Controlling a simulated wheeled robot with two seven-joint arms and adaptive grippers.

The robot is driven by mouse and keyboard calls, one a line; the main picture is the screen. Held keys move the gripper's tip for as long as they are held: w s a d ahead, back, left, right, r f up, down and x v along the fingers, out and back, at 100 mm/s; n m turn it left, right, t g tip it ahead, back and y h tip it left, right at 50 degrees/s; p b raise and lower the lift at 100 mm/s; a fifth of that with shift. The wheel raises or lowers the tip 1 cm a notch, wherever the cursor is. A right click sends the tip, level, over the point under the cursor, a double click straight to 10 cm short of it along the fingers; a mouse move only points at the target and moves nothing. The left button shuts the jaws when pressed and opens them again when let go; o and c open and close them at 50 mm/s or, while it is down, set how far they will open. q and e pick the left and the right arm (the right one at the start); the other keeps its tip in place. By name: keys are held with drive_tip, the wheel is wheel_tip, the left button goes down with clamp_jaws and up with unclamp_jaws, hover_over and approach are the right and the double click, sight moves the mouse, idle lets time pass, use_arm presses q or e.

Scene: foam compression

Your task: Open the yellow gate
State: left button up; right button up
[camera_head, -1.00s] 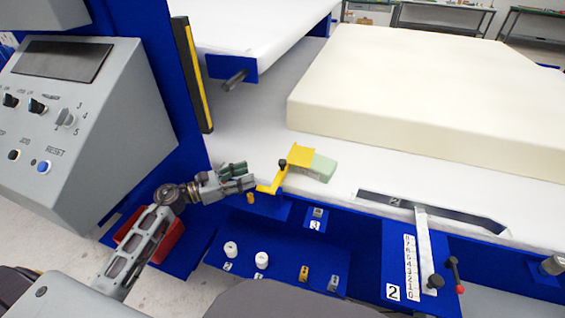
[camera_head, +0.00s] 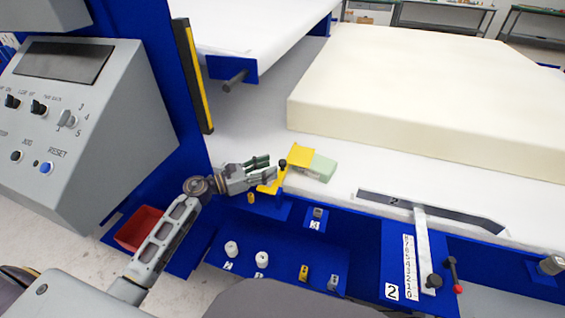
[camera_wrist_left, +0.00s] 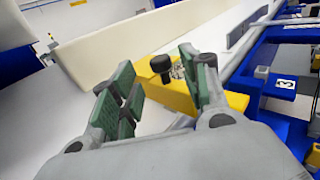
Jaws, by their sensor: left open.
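A black knob (camera_head: 283,164) tops the gate's near arm. My left gripper (camera_head: 272,168) is open, with its fingertips right beside the gate and knob. In the left wrist view the black knob (camera_wrist_left: 160,64) and the yellow gate (camera_wrist_left: 172,94) show between and beyond the two green-padded fingers (camera_wrist_left: 158,85). I cannot tell whether a finger touches the gate. My right gripper is not in view.
A large cream foam block (camera_head: 430,95) lies on the white table behind the gate. A grey control panel (camera_head: 80,110) stands at the left. A blue tray (camera_head: 285,250) with small parts and a red bin (camera_head: 139,228) are below. A scale with a lever (camera_head: 424,250) is at the right.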

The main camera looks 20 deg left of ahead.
sight(283, 161)
use_arm(q)
drive_tip(key=shift+x, duration=3)
clamp_jaws()
